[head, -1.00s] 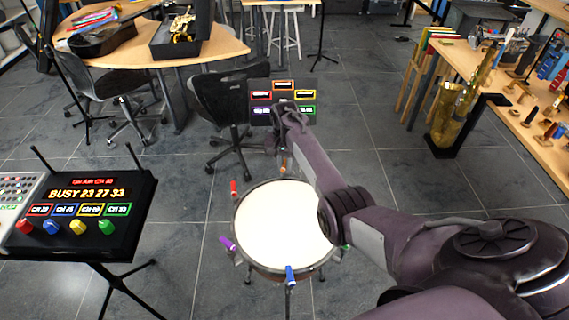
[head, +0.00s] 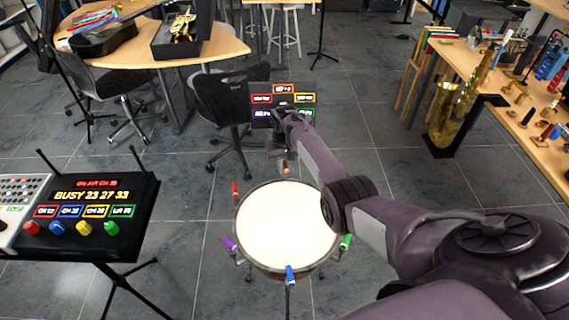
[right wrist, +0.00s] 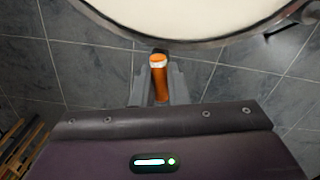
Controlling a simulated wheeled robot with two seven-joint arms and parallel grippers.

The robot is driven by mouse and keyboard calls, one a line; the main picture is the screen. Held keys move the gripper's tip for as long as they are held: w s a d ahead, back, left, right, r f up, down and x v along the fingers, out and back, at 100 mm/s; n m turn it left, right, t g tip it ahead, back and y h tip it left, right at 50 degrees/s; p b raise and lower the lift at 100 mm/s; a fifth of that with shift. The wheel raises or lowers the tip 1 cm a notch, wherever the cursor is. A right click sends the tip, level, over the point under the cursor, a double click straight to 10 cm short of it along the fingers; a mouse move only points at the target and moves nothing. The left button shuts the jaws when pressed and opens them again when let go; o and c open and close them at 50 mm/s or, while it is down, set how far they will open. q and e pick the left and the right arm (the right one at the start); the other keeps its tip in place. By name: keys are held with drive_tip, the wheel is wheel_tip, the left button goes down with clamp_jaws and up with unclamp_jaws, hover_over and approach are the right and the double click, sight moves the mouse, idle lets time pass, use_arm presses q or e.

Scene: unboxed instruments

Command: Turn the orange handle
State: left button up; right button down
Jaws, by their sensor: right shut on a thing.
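The orange handle (head: 286,168) is at the far rim of a round white drum (head: 287,228) on a stand. In the right wrist view the orange handle (right wrist: 158,80) stands between the two fingers of my right gripper (right wrist: 158,88), which is shut on it. The drum's white head (right wrist: 180,12) fills the top of that view. In the head view my right arm reaches over the drum's right side, and the right gripper (head: 279,152) is small beyond the far rim. My left gripper is in neither view.
Other coloured handles ring the drum: red (head: 235,190), purple (head: 229,243), blue (head: 290,273) and green (head: 345,242). A dark panel with coloured labels (head: 283,100) stands behind it. A black console (head: 97,195) is at left, and a saxophone (head: 452,112) is at right.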

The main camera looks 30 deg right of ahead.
sight(285, 165)
drive_tip(key=shift+n, duration=0.5)
drive_tip(key=c, duration=1.4)
unclamp_jaws()
drive_tip(key=shift+o, duration=0.2)
drive_tip(key=shift+r, duration=3.85)
drive_tip(key=shift+c, duration=0.4)
